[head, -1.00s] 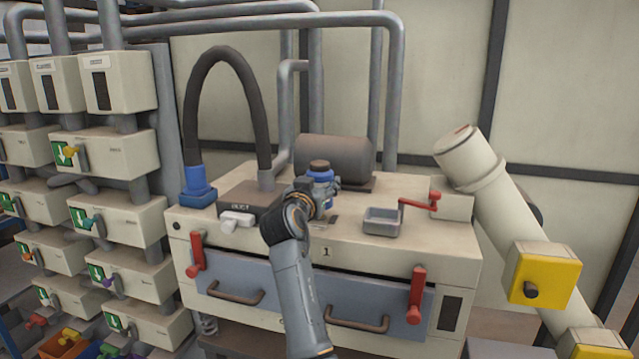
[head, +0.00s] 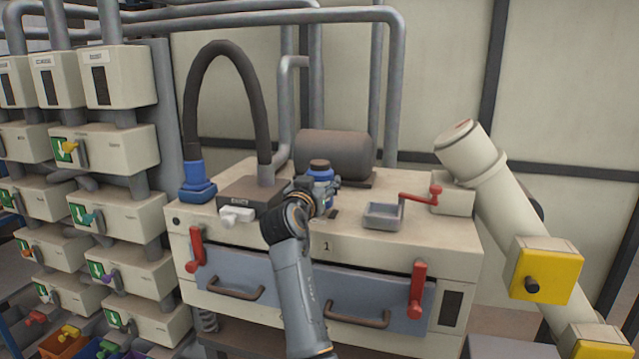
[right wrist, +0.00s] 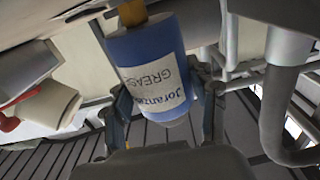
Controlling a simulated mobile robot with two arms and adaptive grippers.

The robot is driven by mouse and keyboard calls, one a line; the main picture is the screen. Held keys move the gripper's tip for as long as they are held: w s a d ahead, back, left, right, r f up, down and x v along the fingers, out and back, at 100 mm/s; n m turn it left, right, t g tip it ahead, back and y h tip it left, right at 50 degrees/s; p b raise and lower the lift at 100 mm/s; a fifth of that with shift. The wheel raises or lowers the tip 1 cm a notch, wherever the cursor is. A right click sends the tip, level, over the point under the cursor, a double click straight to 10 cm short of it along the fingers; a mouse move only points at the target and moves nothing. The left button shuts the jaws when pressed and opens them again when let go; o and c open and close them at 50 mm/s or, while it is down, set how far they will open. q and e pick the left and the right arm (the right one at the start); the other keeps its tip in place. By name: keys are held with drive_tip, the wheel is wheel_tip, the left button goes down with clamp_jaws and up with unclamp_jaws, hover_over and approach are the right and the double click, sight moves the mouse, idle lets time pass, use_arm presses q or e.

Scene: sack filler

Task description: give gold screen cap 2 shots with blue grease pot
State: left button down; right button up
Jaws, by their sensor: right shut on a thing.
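The blue grease pot (head: 321,173) has a brownish-gold top. It stands upright in my right gripper (head: 322,190), over the top of the cream machine. In the right wrist view, the pot (right wrist: 150,65) shows its white GREASE label, and the fingers of my right gripper (right wrist: 160,112) are on either side of it. I cannot pick out the gold screen cap for sure. A yellow box with a black knob (head: 546,276) sits on the slanted cream pipe at the right. My left gripper is not in view.
A grey tray (head: 383,216) and a red crank (head: 424,196) stand right of the gripper. A dark motor drum (head: 335,155) is behind it. A black hose with a blue base (head: 197,188) rises at the left. Red levers (head: 416,290) flank the grey front panel.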

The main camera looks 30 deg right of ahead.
drive_tip(key=shift+f, duration=0.25)
drive_tip(key=shift+r, duration=0.1)
drive_tip(key=shift+r+p, duration=0.35)
drive_tip(key=shift+r, duration=0.5)
drive_tip(key=shift+f+b, duration=0.8)
drive_tip(key=shift+f, duration=0.15)
idle(0.6)
drive_tip(key=shift+r, duration=0.1)
drive_tip(key=shift+r+p, duration=0.55)
drive_tip(key=shift+r, duration=0.3)
